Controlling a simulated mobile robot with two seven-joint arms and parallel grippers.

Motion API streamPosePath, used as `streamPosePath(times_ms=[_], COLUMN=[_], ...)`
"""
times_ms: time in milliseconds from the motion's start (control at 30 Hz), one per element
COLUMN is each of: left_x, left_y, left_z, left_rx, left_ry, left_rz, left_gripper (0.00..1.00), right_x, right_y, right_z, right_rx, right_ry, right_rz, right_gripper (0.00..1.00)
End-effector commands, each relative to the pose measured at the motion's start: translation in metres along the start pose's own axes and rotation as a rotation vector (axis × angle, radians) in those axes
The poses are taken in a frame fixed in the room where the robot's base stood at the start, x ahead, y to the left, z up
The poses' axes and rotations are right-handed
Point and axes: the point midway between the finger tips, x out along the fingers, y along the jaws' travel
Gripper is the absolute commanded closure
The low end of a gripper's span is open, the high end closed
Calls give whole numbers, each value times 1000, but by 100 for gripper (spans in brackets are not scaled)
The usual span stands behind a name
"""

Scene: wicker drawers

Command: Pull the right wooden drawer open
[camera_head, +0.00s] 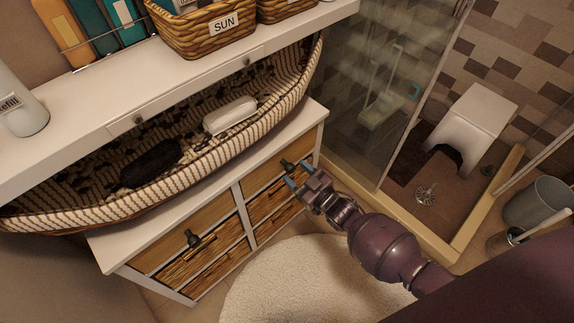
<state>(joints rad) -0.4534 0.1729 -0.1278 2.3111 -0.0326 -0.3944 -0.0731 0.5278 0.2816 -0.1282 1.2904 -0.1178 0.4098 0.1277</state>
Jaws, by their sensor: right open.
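The right wooden drawer (263,181) is the top right one in the white cabinet below the counter; it looks closed. Its dark knob (287,165) sticks out near the top of its front. My right gripper (293,174) is open, with its blue-tipped fingers close to the knob and the drawer front. I cannot tell whether they touch the knob. The left wooden drawer (165,250), with its own dark knob (192,238), is also closed. My left gripper is not in view.
Wicker drawers (275,219) sit under the wooden ones. A long woven basket (200,148) stands on the cabinet (320,112) under a white shelf (90,128). A glass shower wall (365,85) stands to the right. A round cream rug (290,285) covers the floor in front.

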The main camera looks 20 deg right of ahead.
Motion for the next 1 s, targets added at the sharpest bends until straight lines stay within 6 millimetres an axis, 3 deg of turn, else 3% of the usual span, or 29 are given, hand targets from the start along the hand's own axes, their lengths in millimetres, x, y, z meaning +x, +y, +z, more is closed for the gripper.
streamPosePath(times_ms=[300, 667, 1000], left_x=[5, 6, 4], left_y=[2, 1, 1], left_z=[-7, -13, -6], left_rx=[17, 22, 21], left_ry=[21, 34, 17], left_rz=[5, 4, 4], left_gripper=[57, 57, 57], right_x=[33, 37, 37], right_y=[-1, 0, 0], right_z=[2, 0, 0], right_rx=[1, 0, 0], right_ry=[-3, -1, -1], right_rz=[-1, 0, 0], right_gripper=[44, 44, 95])
